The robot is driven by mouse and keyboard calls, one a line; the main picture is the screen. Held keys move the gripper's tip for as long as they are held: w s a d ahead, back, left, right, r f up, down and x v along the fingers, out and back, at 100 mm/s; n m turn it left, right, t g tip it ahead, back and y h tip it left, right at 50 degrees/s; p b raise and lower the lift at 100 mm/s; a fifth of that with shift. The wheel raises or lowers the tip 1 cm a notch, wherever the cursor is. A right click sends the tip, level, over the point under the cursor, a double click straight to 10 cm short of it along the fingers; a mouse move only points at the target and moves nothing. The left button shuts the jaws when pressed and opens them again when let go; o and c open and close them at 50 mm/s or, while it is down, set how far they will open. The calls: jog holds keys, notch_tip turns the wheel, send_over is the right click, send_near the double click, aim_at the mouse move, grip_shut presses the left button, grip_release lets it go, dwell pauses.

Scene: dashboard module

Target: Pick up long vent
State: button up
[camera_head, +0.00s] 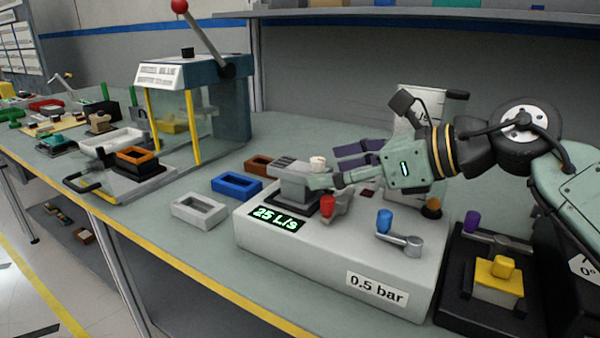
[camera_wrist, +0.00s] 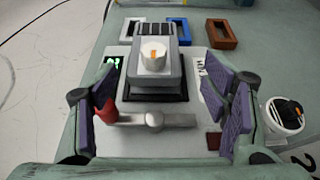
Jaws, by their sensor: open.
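The long vent appears as a grey slatted block (camera_head: 292,183) with a white round knob (camera_head: 318,163) on top. It sits on a black seat (camera_head: 300,208) on the white test box (camera_head: 310,265). In the wrist view the vent (camera_wrist: 155,42) lies ahead, with its knob (camera_wrist: 154,55) near the middle. My gripper (camera_head: 336,168) is open, coming from the right. In the wrist view my gripper (camera_wrist: 160,80) has a purple-padded finger on each side, both apart from the vent. Nothing is held.
A red-handled clamp lever (camera_head: 328,206) stands beside the vent, and a blue-handled lever (camera_head: 398,232) is further right. Blue (camera_head: 237,185), white (camera_head: 200,210) and brown (camera_head: 260,165) frames lie to the left. A glass-sided press (camera_head: 195,110) stands behind. A black fixture (camera_head: 495,285) is at right.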

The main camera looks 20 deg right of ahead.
aim_at(300, 172)
jog(key=x, duration=0.2)
jog(key=p+x, duration=0.1)
jog(key=x, duration=0.2)
jog(key=shift+w+a+r, duration=0.1)
jog(key=shift+a+r, duration=0.1)
jog(key=shift+a, duration=0.35)
jog(key=shift+w+a+f, duration=0.2)
jog(key=shift+w+f, duration=0.05)
jog(key=shift+w, duration=0.15)
jog(key=shift+c, duration=0.5)
jog(key=c, duration=1.4)
